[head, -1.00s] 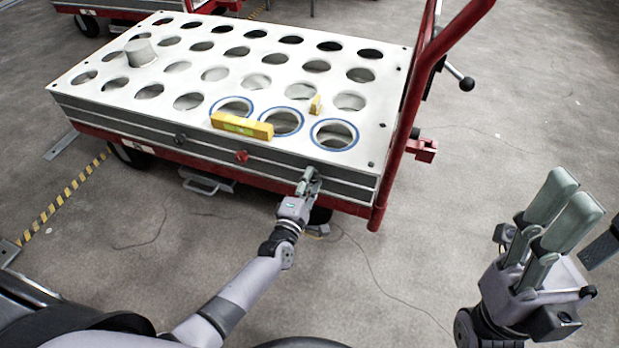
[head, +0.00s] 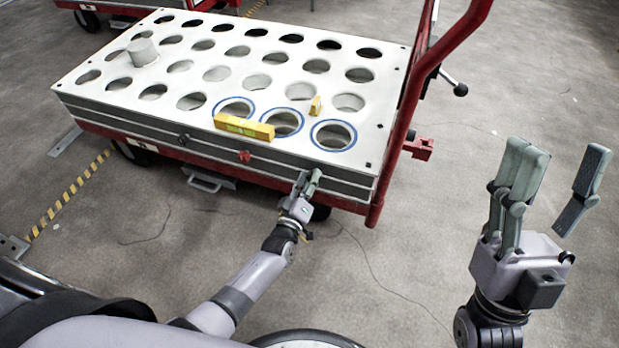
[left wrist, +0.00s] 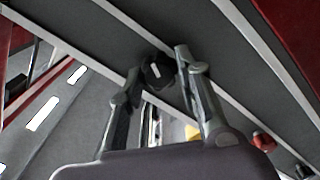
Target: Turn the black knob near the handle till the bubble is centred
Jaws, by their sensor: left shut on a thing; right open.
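The yellow spirit level (head: 244,127) lies on the white perforated top near its front edge; its green vial faces up, but the bubble is too small to read. My left gripper (head: 308,181) is at the cart's front side, towards the handle end. In the left wrist view its fingers are shut on the black knob (left wrist: 157,72), which has a white mark on its face. The knob is hidden by the fingers in the head view. My right gripper (head: 556,165) is open and empty over the floor at the right.
A red knob (head: 244,156) and another dark knob (head: 183,139) sit further left on the side. The red cart handle (head: 425,75) rises at the right end. A grey cylinder (head: 143,51) and a small yellow block (head: 315,105) stand on the plate (head: 220,73).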

